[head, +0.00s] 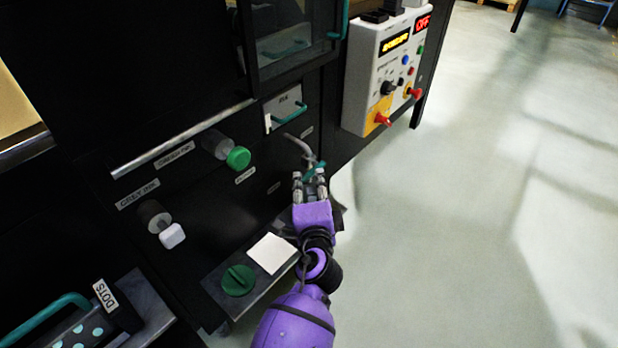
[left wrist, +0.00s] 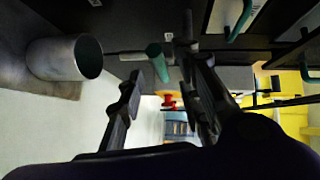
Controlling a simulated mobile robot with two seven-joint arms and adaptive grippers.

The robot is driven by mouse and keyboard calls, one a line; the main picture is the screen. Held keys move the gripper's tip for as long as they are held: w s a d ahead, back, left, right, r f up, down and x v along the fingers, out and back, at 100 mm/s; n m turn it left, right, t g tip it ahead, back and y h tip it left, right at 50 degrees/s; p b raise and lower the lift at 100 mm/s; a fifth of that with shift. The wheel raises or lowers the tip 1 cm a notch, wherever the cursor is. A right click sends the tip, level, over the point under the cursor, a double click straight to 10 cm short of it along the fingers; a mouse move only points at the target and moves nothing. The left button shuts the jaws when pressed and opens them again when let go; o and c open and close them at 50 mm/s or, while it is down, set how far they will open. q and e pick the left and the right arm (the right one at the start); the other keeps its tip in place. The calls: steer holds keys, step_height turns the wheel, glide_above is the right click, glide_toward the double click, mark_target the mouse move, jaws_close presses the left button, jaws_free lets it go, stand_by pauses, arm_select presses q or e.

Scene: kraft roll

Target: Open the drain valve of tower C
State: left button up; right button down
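A drain valve with a grey pipe (head: 300,144) and a small teal handle (head: 316,168) sticks out of the black machine front in the head view. No readable label there tells which tower it belongs to. My left gripper (head: 309,179) is just in front of the handle. In the left wrist view, the teal handle (left wrist: 157,62) shows between the tips of my left gripper (left wrist: 161,66). The fingers are apart; I cannot tell whether either touches the handle. My right gripper is not in view.
A grey metal bucket (left wrist: 62,58) stands on a mat near the valve. A control box (head: 385,75) with red knobs is at the upper right. Grey and green ink knobs (head: 238,158) stick out on the left. A low shelf (head: 212,283) is beside my arm. Floor at right is clear.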

mark_target(309, 178)
arm_select(q)
steer(key=w, duration=0.4)
steer(key=shift+w+a+f+b, duration=0.3)
steer(key=shift+w+a+f, duration=0.05)
steer(key=shift+w+a, duration=0.05)
jaws_close()
